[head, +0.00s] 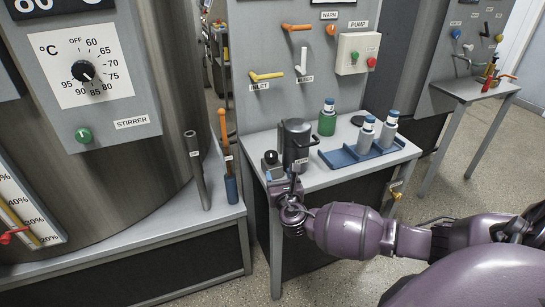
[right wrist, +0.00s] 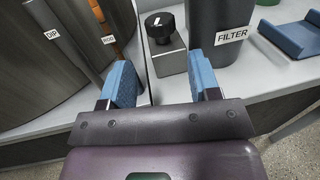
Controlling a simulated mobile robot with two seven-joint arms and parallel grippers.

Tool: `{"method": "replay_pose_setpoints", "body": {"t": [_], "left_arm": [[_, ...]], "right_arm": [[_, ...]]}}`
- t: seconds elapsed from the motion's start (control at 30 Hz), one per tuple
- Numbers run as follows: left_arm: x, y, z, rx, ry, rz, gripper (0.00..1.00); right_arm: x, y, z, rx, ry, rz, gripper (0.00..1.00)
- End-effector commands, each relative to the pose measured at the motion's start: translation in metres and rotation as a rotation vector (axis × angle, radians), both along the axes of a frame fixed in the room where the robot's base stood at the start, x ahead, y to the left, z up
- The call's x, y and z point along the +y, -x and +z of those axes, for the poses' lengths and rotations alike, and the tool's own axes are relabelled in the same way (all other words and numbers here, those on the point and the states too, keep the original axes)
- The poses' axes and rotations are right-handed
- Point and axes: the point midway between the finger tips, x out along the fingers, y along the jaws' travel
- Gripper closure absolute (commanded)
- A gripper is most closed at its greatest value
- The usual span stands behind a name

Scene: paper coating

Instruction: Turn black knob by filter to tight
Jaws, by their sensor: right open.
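The black knob (right wrist: 160,28) sits on top of a small grey block (right wrist: 168,58) beside the dark canister labelled FILTER (right wrist: 232,38). A short white mark shows on the knob; I cannot read a tight marking. In the head view the knob (head: 270,157) is just left of the filter canister (head: 295,141), near the table's front edge. My right gripper (right wrist: 162,80) is open and empty, with blue-padded fingers apart. The knob and block appear beyond the fingers, between them and not touched. In the head view my right gripper (head: 288,189) is at the table's front edge. My left gripper is not in view.
The DIP rod (right wrist: 62,38) and an orange-handled rod (right wrist: 103,18) stand to the left. A panel with INLET and BLEED valves (head: 302,62) rises behind.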

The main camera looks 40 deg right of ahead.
Motion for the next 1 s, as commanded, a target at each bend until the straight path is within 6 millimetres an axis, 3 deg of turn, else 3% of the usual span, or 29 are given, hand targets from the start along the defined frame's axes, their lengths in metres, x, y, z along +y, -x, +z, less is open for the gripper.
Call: {"method": "replay_pose_setpoints", "body": {"t": [0.6,1.0], "left_arm": [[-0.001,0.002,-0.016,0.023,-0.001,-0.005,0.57],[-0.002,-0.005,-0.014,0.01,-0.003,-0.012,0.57]], "right_arm": [[-0.036,-0.083,-0.003,0.002,-0.004,0.0,0.43],[-0.042,-0.096,0.0,-0.001,-0.006,-0.001,0.43]]}}
